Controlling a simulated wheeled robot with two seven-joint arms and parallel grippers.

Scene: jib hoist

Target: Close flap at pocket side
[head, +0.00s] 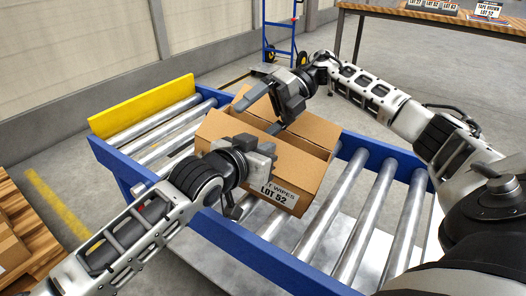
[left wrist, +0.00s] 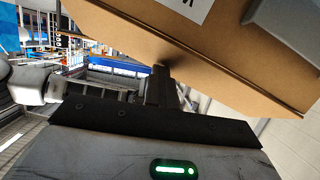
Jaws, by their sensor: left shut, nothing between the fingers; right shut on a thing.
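An open cardboard box (head: 310,180) labelled "LOT 52" sits on the roller conveyor (head: 352,205). A flap stands out at its left end (head: 208,130), another panel rises at the far side (head: 248,103). My right gripper (head: 275,127) is over the far part of the box, shut on what looks like a flap; its jaws hide the exact grip. My left gripper (head: 262,150) is shut and empty, at the box's near left, covering part of that side. In the left wrist view its fingers (left wrist: 165,70) are close against the cardboard; contact cannot be told.
A yellow end stop (head: 145,105) closes the conveyor's far left end. Bare rollers lie on both sides of the box. A blue hand truck (head: 280,40) and a table (head: 440,12) stand behind. A wooden pallet with a carton (head: 10,250) is at the left.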

